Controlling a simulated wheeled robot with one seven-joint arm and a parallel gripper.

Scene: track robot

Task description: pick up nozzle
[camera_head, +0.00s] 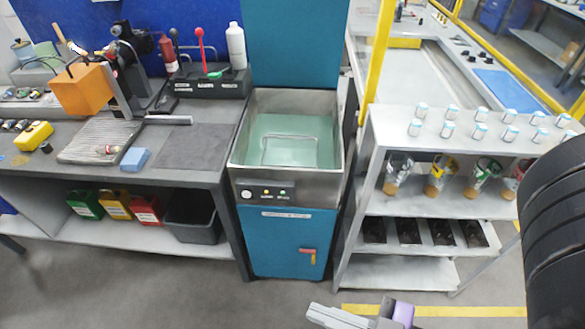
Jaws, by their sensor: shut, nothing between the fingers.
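I cannot pick out the nozzle for certain. My gripper (322,314) shows at the bottom edge, low in front of the blue cabinet and partly cut off. It is shut and empty, well apart from the bench top.
The left workbench (190,140) carries an orange block (85,90), a blue block (134,159) and a yellow block (33,136). A teal washing tank (287,190) stands mid-view. A white shelf (440,207) with jars stands right. Floor is clear in front.

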